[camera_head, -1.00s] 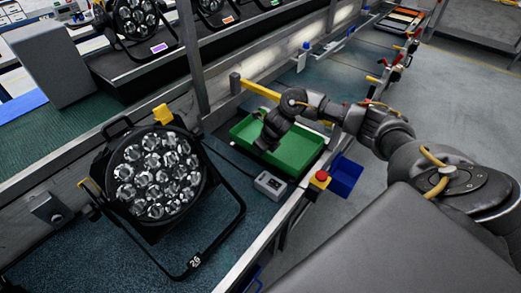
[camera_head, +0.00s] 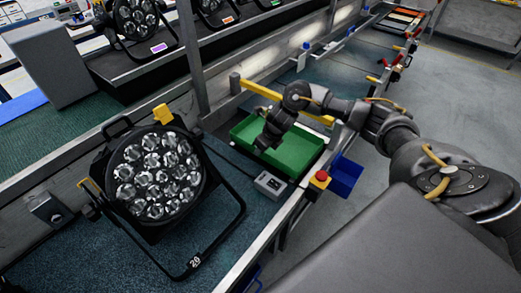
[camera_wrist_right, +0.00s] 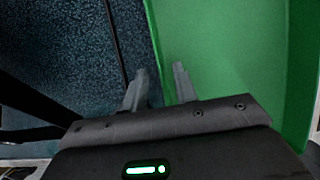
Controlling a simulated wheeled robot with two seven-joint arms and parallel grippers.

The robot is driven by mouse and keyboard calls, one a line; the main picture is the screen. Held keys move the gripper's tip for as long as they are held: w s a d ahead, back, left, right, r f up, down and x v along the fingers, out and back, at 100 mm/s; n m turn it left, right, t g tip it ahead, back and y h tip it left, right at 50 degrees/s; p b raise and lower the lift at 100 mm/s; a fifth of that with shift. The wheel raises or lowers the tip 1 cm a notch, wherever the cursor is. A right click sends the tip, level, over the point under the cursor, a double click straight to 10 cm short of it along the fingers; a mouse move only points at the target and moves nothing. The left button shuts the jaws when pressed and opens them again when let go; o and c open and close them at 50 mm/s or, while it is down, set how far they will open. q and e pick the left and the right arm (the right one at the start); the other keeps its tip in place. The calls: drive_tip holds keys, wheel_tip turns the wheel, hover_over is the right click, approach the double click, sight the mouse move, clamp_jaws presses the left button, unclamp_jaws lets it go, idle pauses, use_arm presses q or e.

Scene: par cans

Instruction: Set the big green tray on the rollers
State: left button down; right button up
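The big green tray (camera_head: 301,160) lies on the bench at centre, and its inside looks empty apart from my gripper's shadowed area. My right gripper (camera_head: 263,146) points down at the tray's left side in the head view. In the right wrist view my right gripper (camera_wrist_right: 160,72) has its fingers apart. One finger is over the blue mat and the other over the inside of the green tray (camera_wrist_right: 230,60), with the tray's wall between them. I cannot tell whether either finger touches the wall. I cannot make out the rollers. My left gripper is not in view.
A large par can (camera_head: 155,175) stands on the blue mat left of the tray. A grey box with a cable (camera_head: 270,184) and a red button (camera_head: 321,176) are near the tray's front corner. A blue bin (camera_head: 345,175) hangs right. A yellow bar (camera_head: 262,90) runs behind.

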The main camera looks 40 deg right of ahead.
drive_tip(key=v, duration=0.8)
drive_tip(key=shift+s+d+r, duration=0.1)
drive_tip(key=shift+s+r, duration=0.05)
drive_tip(key=shift+r, duration=0.1)
